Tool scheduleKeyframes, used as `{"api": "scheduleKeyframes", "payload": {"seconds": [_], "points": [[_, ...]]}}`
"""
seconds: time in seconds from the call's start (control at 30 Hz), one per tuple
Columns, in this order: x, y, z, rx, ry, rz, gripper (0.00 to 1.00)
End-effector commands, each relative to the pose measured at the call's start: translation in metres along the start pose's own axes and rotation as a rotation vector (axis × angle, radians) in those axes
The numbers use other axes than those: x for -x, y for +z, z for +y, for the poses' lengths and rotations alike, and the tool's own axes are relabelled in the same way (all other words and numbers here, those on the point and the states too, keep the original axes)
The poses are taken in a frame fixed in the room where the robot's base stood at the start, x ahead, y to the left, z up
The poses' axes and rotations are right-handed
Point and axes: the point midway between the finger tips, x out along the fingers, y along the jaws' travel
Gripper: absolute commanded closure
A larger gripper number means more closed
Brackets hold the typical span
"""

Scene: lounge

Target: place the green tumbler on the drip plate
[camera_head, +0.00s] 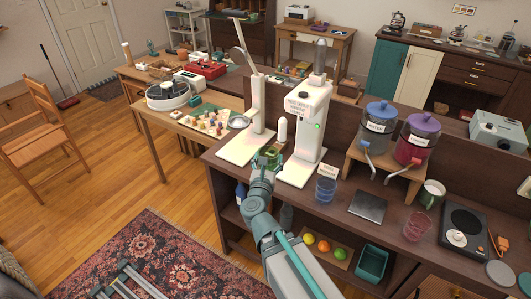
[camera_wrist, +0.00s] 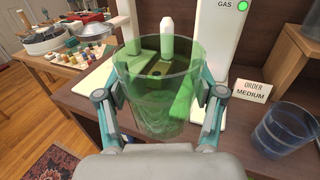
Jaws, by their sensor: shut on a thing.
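The green tumbler (camera_wrist: 155,100) is a clear green cup, held upright with its open rim facing up. My gripper (camera_wrist: 160,98) is shut on it, one finger on each side of its wall. In the head view my gripper (camera_head: 266,162) is at the front of the white drink machine (camera_head: 306,115), and the tumbler (camera_head: 273,153) shows small between the fingers. The drip plate cannot be told for certain; a white base plate (camera_head: 297,173) lies at the foot of the machine, partly behind my gripper. Whether the tumbler touches it is unclear.
A blue tumbler (camera_head: 326,189) stands right of the machine, near an "ORDER MEDIUM" card (camera_wrist: 254,91). A second white stand (camera_head: 247,148) is close on the left. Water and purple dispensers (camera_head: 415,140) stand on a wooden riser to the right. A dark square plate (camera_head: 368,206) lies on the counter.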

Motion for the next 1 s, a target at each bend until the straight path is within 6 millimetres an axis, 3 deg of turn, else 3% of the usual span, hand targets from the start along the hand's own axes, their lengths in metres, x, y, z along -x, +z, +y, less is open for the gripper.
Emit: {"api": "scheduleKeyframes", "payload": {"seconds": [0.03,0.27,1.0], "points": [[0.000,0.008,0.000,0.004,-0.002,0.002,0.85],[0.004,0.013,-0.003,0.005,-0.008,0.003,0.85],[0.021,0.010,-0.003,-0.002,0.014,-0.004,0.85]]}}
